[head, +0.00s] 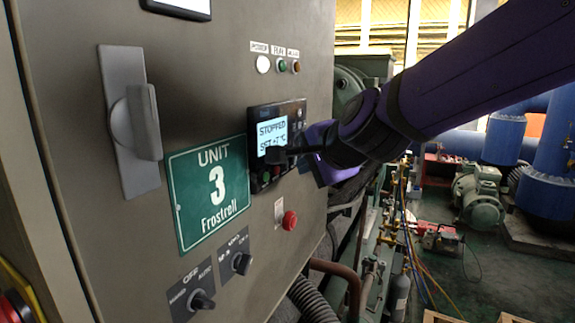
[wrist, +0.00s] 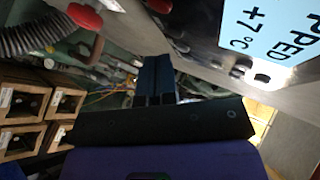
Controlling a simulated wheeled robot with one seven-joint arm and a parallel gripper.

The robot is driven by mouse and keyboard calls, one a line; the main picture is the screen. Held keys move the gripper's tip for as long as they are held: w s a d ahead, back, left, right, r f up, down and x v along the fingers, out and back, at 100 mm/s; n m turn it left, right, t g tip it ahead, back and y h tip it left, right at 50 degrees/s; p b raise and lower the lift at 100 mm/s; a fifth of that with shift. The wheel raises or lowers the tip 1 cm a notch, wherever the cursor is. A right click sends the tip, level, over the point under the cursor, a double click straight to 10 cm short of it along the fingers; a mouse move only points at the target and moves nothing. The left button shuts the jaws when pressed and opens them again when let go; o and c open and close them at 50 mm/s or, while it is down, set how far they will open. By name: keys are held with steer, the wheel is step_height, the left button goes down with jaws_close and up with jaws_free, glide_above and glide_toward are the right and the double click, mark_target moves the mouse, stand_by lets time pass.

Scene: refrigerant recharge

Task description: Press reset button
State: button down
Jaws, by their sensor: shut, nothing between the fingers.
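A small dark controller (head: 292,112) is set in the cabinet front. Its lit display (head: 271,132) reads STOPPED, SET +7°C, and part of the display (wrist: 275,35) shows at upper right in the wrist view. A row of small buttons runs below the display, partly hidden by my gripper, with a red one (head: 266,178) and a green one (head: 276,171). No label reading reset is legible.
A larger red push button (head: 289,220) sits on a plate below the controller. Rotary knobs (head: 202,300), a large grey handle (head: 140,122) and a green Unit 3 sign (head: 207,190) project from or lie on the cabinet. Pipes and hoses fill the right side.

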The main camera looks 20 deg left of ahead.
steer(key=shift+d, duration=0.1)
steer(key=d, duration=0.4)
steer(key=shift+s+d, duration=0.2)
steer(key=shift+d, duration=0.2)
stand_by(0.6)
stand_by(0.7)
